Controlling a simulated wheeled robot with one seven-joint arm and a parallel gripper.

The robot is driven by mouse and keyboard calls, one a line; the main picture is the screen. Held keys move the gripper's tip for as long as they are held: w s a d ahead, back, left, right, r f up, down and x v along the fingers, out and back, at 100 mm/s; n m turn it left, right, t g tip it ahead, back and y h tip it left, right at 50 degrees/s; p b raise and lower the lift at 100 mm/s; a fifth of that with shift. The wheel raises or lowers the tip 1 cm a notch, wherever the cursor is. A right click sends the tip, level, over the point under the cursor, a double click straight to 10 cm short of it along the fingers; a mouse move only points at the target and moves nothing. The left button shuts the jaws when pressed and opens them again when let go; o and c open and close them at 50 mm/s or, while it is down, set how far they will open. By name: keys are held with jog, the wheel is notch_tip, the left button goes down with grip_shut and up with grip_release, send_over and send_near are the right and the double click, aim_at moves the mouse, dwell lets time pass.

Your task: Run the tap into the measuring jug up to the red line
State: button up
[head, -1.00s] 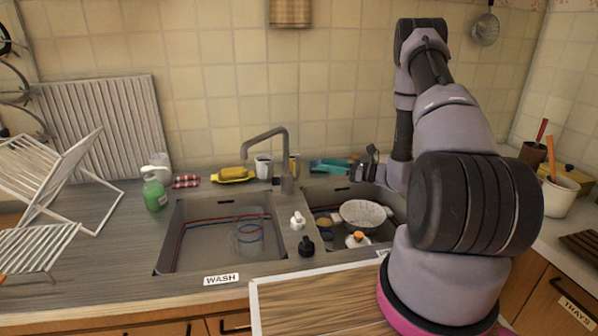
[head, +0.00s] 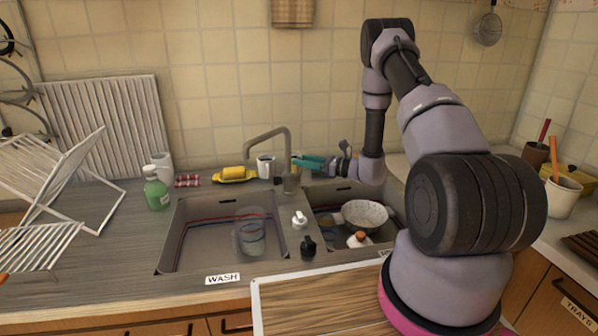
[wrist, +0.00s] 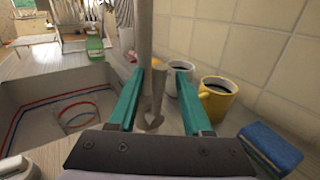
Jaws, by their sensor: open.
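The grey tap (head: 287,150) stands behind the divider between two sinks, its spout bent over the left one. The clear measuring jug (head: 250,237) is in the left sink, below the spout in the picture. It shows red and blue bands; I cannot make out any water in it. My gripper (head: 308,163) has teal fingers, open, close to the right of the tap. In the wrist view the tap's upright post (wrist: 146,35) shows between the open fingertips (wrist: 160,82); I cannot tell if they touch it.
A white knob (head: 299,220) and a black knob (head: 308,247) are on the divider. The right sink holds a speckled bowl (head: 364,214). Behind the tap stand a white mug (wrist: 180,72) and a yellow mug (wrist: 217,98), with a blue sponge (wrist: 268,145) nearby.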

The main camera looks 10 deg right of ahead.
grip_shut()
jog(key=shift+s+f+n+t+y, duration=0.2)
jog(key=shift+s+n+y, duration=0.2)
jog(key=shift+s+n, duration=0.25)
jog(key=shift+s+f+n+t+y, duration=0.15)
jog(key=shift+s+n+y, duration=0.25)
jog(key=shift+n, duration=0.45)
jog(key=shift+r, duration=0.1)
dwell(6.0)
